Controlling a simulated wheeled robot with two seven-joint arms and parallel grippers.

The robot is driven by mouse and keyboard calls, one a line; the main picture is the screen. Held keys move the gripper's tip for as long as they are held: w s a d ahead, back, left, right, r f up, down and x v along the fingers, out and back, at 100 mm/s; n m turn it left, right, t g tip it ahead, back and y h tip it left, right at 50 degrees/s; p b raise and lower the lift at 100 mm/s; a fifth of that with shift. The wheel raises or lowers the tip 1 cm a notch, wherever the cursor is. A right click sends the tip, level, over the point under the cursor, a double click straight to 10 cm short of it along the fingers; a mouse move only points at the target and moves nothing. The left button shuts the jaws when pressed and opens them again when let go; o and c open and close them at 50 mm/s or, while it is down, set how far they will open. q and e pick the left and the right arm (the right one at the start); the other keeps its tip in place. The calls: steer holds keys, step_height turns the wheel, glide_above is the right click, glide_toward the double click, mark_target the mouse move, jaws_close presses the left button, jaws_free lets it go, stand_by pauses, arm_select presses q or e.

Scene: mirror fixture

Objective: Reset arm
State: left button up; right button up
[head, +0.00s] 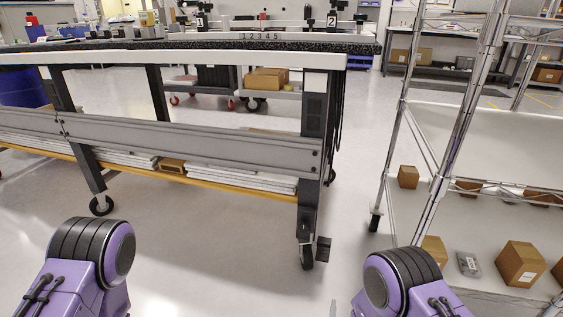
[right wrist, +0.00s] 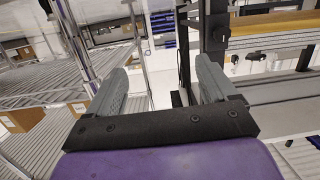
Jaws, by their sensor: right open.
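My right gripper (right wrist: 160,70) shows in the right wrist view with its two grey fingers spread wide apart. Nothing is between the fingers, and it holds nothing. In the head view, only the purple and black upper parts of my two arms show, at the bottom left and bottom right. Neither gripper can be seen in the head view. My left gripper is in neither view.
A long wheeled workbench (head: 190,132) with a dark speckled top stands ahead and to the left. A wire shelf rack (head: 462,120) with cardboard boxes (head: 520,264) stands close on the right. Open floor (head: 215,240) lies between my arms and the bench.

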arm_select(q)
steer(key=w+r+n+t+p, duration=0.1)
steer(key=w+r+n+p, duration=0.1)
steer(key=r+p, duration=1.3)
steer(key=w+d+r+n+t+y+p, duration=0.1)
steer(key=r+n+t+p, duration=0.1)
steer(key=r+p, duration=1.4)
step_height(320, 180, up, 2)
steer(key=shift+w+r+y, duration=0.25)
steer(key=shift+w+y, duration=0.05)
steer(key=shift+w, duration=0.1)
arm_select(e)
steer(key=s+d+r+m+g, duration=0.1)
steer(key=s+d+r+g, duration=0.2)
steer(key=s+r, duration=0.6)
steer(key=s+d+r+m+g, duration=0.2)
steer(key=s+d+r+g, duration=0.2)
steer(key=s+r, duration=0.5)
steer(key=s+d+r+m+g, duration=0.1)
steer(key=s+d+r+g, duration=0.3)
steer(key=s+r, duration=0.6)
steer(key=shift+d+m+g, duration=0.15)
steer(key=shift+m+g, duration=0.15)
steer(key=shift+g, duration=0.4)
